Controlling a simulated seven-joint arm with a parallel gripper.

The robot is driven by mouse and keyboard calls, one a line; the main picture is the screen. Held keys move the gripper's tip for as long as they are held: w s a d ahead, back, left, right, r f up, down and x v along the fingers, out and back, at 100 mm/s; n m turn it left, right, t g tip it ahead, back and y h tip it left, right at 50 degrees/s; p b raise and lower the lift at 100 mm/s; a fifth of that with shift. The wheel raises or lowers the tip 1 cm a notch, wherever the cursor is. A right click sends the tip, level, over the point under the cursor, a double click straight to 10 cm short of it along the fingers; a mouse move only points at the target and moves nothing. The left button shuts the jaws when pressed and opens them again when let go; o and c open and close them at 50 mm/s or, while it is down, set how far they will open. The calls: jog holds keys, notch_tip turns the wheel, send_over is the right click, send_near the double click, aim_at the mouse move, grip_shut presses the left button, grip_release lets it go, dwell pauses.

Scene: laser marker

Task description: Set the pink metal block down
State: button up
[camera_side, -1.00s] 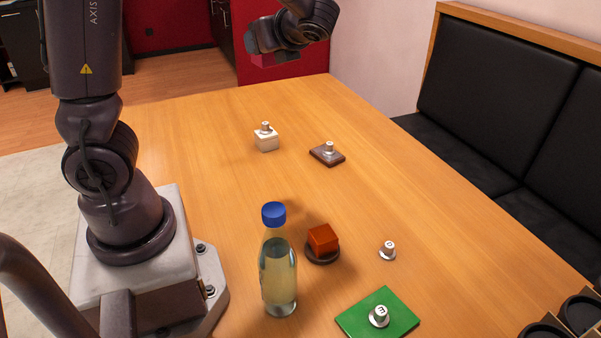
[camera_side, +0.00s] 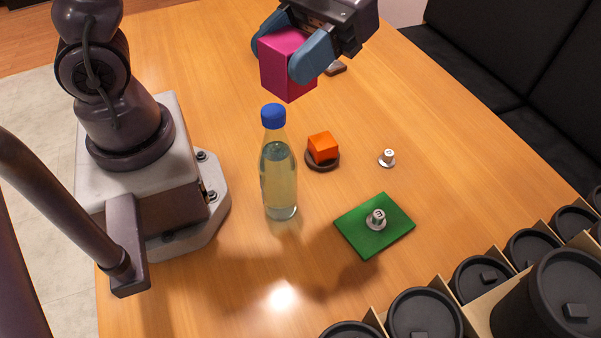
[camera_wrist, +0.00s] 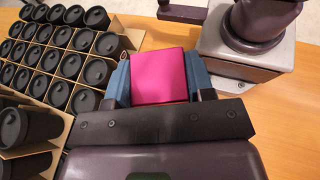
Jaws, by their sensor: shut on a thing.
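The pink metal block (camera_side: 284,66) is held between the blue fingers of my gripper (camera_side: 292,56), at the top middle of the side view. It hangs in the air above the table, beyond and above the bottle's blue cap in the picture. In the wrist view the pink block (camera_wrist: 159,77) fills the space between the two fingers of my gripper (camera_wrist: 160,80). My gripper is shut on it. The block hides most of the table beneath it in the wrist view.
A bottle (camera_side: 279,170) stands upright near my base. An orange block (camera_side: 322,146) sits on a dark round base. A small white-topped weight (camera_side: 387,158) stands nearby, and another (camera_side: 377,219) is on a green plate (camera_side: 350,229). Black-lidded cups (camera_side: 424,314) fill cardboard dividers at lower right.

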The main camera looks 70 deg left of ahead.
jog(key=s+d+r+n+t+h, duration=0.3)
jog(key=d+r+n+h, duration=0.3)
jog(key=d, duration=0.5)
jog(key=shift+m+y, duration=0.6)
notch_tip(320, 180, down, 30)
jog(key=shift+s+f, duration=0.1)
jog(key=shift+f, duration=2.35)
jog(key=o, duration=1.1)
jog(key=shift+f, duration=0.1)
jog(key=shift+o, duration=0.2)
